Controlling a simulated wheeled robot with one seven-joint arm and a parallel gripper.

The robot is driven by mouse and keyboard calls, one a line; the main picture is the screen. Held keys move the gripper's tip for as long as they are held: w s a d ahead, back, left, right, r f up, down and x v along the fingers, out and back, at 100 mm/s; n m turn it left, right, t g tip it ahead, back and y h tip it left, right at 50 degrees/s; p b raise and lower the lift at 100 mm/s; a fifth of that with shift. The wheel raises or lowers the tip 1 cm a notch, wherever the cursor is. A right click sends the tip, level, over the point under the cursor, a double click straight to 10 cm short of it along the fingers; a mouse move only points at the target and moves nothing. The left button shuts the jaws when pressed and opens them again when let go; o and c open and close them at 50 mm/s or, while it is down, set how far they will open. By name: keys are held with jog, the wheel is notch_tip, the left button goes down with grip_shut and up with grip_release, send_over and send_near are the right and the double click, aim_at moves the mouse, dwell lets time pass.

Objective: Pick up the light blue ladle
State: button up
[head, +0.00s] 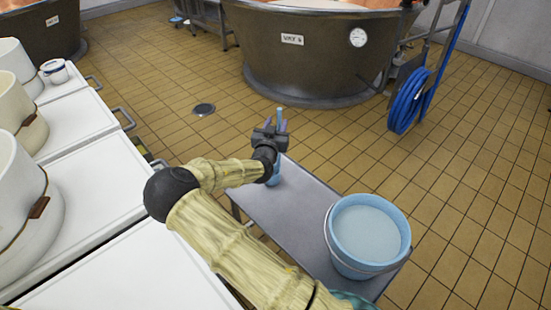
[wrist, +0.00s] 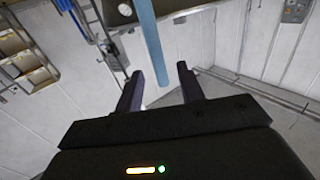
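The light blue ladle (head: 280,115) shows as an upright rod above my gripper (head: 271,127) in the head view. A light blue part (head: 275,175) also shows below the gripper, at the far end of the grey bench; my wrist hides how the two join. In the wrist view the light blue handle (wrist: 150,42) runs down from the top edge, slightly tilted, to the gap between the fingertips of my gripper (wrist: 160,70). The fingers are apart, with visible space around the handle. I cannot tell how deep the handle lies between them.
A light blue bucket (head: 328,245) of pale liquid stands on the near end of the grey bench (head: 300,205). White tables (head: 85,195) with cream tubs are at left. A large vat (head: 315,70) and a blue hose (head: 407,100) are behind.

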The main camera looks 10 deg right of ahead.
aim_at(279, 118)
jog(key=x, duration=0.4)
jog(key=shift+w+d+b, duration=0.15)
jog(key=shift+w+b, duration=0.05)
jog(key=shift+b, duration=0.1)
grip_shut()
